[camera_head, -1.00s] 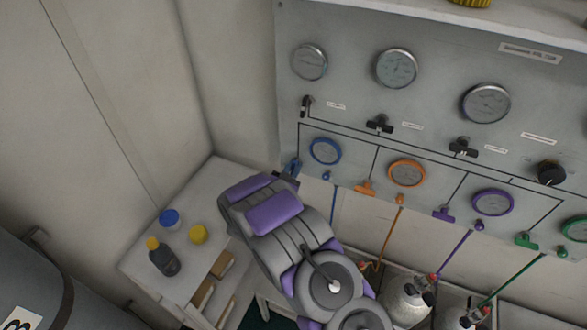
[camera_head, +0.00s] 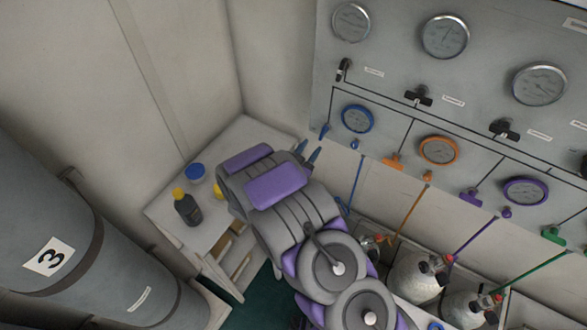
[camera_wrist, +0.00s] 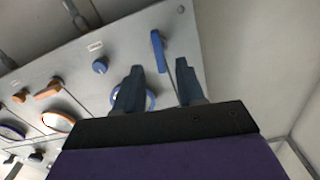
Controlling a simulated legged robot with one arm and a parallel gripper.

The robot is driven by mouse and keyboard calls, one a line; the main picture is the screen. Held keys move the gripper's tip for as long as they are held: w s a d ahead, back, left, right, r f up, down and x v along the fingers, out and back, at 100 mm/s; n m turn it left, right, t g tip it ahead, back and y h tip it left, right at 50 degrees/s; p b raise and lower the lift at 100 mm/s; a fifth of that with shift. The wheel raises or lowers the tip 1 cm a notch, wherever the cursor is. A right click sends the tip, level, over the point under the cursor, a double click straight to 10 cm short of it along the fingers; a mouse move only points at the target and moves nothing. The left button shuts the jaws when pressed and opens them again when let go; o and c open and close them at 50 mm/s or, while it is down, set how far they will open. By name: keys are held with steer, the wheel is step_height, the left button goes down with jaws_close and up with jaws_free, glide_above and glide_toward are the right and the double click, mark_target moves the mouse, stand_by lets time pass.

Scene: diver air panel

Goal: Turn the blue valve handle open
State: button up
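The blue valve handle (camera_head: 324,131) is at the lower left edge of the grey panel, left of the blue-rimmed gauge (camera_head: 357,118). In the wrist view the blue handle (camera_wrist: 158,50) is a narrow upright bar. My gripper (camera_head: 308,151) is below and left of the handle in the head view. The left finger partly hides the blue-rimmed gauge.
A blue knob (camera_wrist: 100,66) is left of the handle in the wrist view. Orange (camera_head: 392,162) and purple (camera_head: 470,194) handles lie further right. A small table (camera_head: 160,207) holds a dark bottle (camera_head: 187,208). Gas cylinders (camera_head: 412,274) stand under the panel; a large grey cylinder (camera_head: 100,255) is at left.

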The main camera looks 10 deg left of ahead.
steer(key=v, duration=0.9)
stand_by(0.3)
steer(key=w+a+g+y+b, duration=0.2)
steer(key=w+g+y+b, duration=0.1)
steer(key=w+g+y, duration=0.15)
steer(key=s+d+r+n+g+y+b, duration=0.3)
steer(key=s+d+r+n+g+y, duration=0.25)
steer(key=s, duration=0.45)
steer(key=s+d+r+g+h+b, duration=0.2)
steer(key=s+d+g, duration=0.2)
steer(key=s+d, duration=0.7)
steer(key=s+d+r+g+h+b, duration=0.1)
steer(key=s+d+g, duration=0.3)
steer(key=s+d, duration=0.6)
steer(key=s+r+b, duration=0.1)
steer(key=s, duration=0.6)
steer(key=shift+s+d+g+h, duration=0.4)
steer(key=shift+o, duration=0.4)
